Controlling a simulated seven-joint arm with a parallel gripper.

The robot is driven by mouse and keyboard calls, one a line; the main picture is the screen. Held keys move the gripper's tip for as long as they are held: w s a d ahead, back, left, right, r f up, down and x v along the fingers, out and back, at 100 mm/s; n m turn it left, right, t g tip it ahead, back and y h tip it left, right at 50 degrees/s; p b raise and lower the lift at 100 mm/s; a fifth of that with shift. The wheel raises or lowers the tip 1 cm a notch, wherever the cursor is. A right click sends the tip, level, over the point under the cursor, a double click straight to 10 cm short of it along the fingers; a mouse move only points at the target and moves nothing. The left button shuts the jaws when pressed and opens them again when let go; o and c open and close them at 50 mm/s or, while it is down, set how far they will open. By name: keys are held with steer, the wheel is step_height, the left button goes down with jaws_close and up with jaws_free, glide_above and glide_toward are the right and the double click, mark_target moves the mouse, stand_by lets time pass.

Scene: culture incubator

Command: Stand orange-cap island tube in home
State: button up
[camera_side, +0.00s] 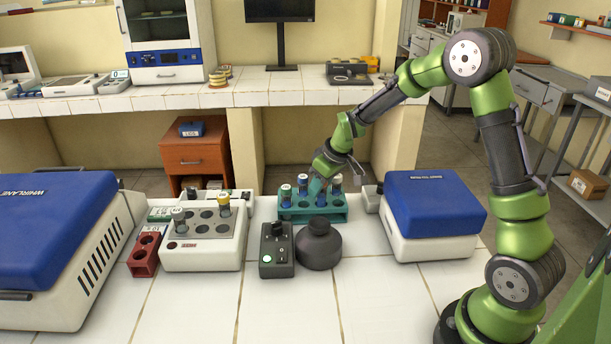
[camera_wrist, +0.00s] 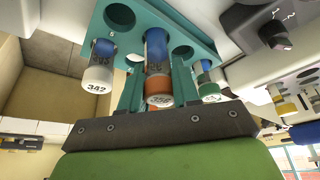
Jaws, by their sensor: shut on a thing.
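A teal rack (camera_side: 340,216) stands at the back middle of the white tiled bench, with several capped tubes in it. My gripper (camera_side: 322,180) is over this rack, pointing down. In the wrist view, my gripper (camera_wrist: 158,92) is shut on the middle tube (camera_wrist: 157,52), which has a blue body, an orange part near its top and a white numbered end. Its lower end meets the rack, and I cannot tell how deep it sits. A blue tube with a white end (camera_wrist: 100,68) is to its left, and a green-ringed one (camera_wrist: 208,90) to its right.
A grey-topped block (camera_side: 205,250) with a yellow-capped and a grey-capped tube stands left, beside a red rack (camera_side: 144,254). A dark control box (camera_side: 277,255) and round dark device (camera_side: 318,248) stand before the teal rack. Blue-lidded machines (camera_side: 435,200) (camera_side: 50,220) flank the bench. The front tiles are clear.

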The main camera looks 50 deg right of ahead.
steer(key=shift+f, duration=0.9)
steer(key=o, duration=1.4)
steer(key=shift+r, duration=3.75)
